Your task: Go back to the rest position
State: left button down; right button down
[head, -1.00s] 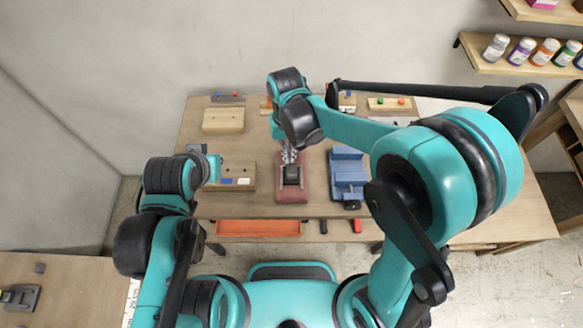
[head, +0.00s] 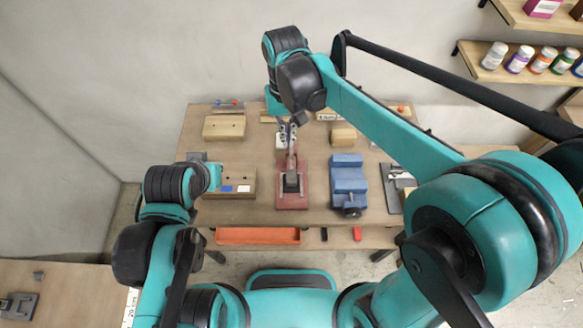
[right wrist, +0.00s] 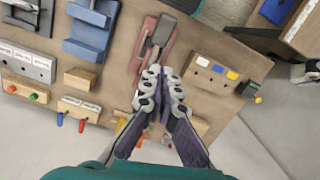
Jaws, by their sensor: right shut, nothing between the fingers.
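My right gripper (head: 287,135) is in front of the far part of the workbench, above and beyond the red-based tool (head: 292,201). In the right wrist view my right gripper (right wrist: 165,76) has its two grey fingers together with nothing between them. The red-based tool (right wrist: 148,58) with its dark lever lies just past the fingertips there, and the gripper appears apart from it. My left arm's wrist (head: 180,183) is at the bench's left side. My left gripper's fingers are hidden behind it.
The workbench (head: 240,155) carries a blue vise (head: 347,183), a wooden block with coloured labels (head: 232,183) and a plain wooden block (head: 224,128). An orange tray (head: 258,236) is under the front edge. Shelves with jars (head: 520,60) are at upper right.

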jog(key=s+d+f+m+t+b, duration=0.1)
jog(key=s+d+f+t+b, duration=0.3)
jog(key=d+f+b, duration=0.3)
jog(key=s+d+f+m+t+b, duration=0.1)
jog(key=s+d+f+t+b, duration=0.3)
jog(key=d+f+b, duration=0.4)
jog(key=d, duration=0.3)
jog(key=shift+s+d+f, duration=0.25)
jog(key=shift+s+f, duration=0.05)
jog(key=shift+f, duration=0.05)
